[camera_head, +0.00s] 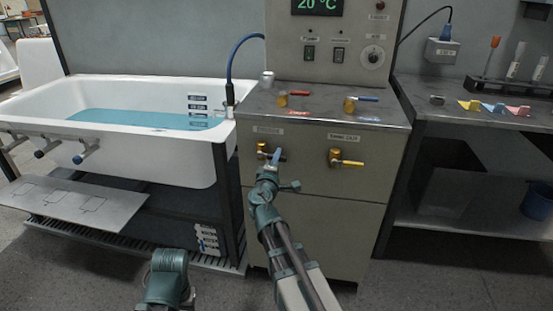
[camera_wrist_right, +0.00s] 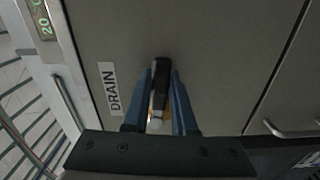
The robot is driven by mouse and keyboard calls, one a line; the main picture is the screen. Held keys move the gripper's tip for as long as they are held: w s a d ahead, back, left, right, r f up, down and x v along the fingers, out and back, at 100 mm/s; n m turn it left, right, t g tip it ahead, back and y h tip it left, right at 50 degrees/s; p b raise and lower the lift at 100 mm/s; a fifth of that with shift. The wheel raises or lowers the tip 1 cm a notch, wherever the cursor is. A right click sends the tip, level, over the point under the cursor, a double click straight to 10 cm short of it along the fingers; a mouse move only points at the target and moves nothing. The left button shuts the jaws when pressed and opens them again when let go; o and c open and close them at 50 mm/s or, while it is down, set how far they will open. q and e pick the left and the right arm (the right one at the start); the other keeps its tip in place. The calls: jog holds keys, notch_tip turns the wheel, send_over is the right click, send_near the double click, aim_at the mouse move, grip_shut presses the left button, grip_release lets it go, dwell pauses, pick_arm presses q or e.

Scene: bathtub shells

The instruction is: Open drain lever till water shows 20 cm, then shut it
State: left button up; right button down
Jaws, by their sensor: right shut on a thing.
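My right gripper (camera_head: 274,158) is at the front of the grey cabinet, at the left valve. The right wrist view shows its blue fingers (camera_wrist_right: 162,80) closed on the black handle of the drain lever (camera_wrist_right: 160,84), beside a label reading DRAIN (camera_wrist_right: 110,88). Some brass of the valve (camera_head: 262,147) shows left of the gripper in the head view. The white bathtub (camera_head: 190,165) holds blue water (camera_head: 130,119). Level marks (camera_head: 197,104) are on its inner wall; their numbers are too small to read. Part of my left arm shows at the bottom, but its gripper fingers do not.
A second brass valve (camera_head: 345,160) sits to the right on the cabinet front (camera_head: 310,185). Red and blue handled taps are on top. A display (camera_head: 317,5) reads 20 °C. A side bench (camera_head: 470,118) stands right, with a blue bucket (camera_head: 537,201) below.

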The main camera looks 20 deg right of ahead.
pick_arm(q)
jog(key=shift+r, duration=0.25)
pick_arm(e)
jog(key=shift+r+n, duration=0.25)
jog(key=shift+n, duration=0.25)
jog(key=c, duration=0.7)
grip_release()
jog(key=shift+s, duration=0.1)
